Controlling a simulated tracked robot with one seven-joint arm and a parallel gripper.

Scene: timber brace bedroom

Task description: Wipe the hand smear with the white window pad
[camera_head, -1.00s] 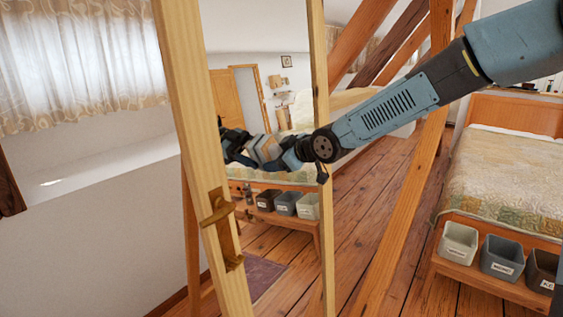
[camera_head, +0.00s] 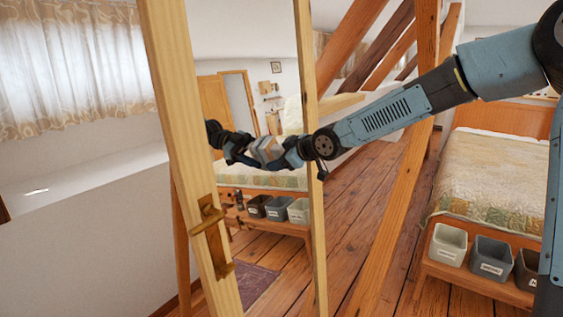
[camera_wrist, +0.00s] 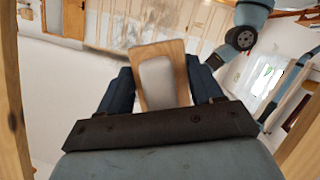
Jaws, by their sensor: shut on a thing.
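The pad (camera_wrist: 158,82) shows in the wrist view as a pale grey-white face on a wooden block. My gripper (camera_wrist: 160,73) is shut on it, with a dark finger at each side. In the head view my gripper (camera_head: 288,154) reaches past the right frame post to a tall mirrored pane (camera_head: 270,100) in a wooden frame. The small tan-and-grey pad (camera_head: 268,150) and my gripper's reflection show there; I cannot tell whether the pad touches the glass. I cannot make out the hand smear in either view.
The frame's left post (camera_head: 170,120) has a brass lever handle (camera_head: 210,215). A slanted timber brace (camera_head: 393,195) stands to the right. Beyond it are a quilted bed (camera_head: 490,175) and storage bins (camera_head: 449,244). A white half wall (camera_head: 90,225) lies left.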

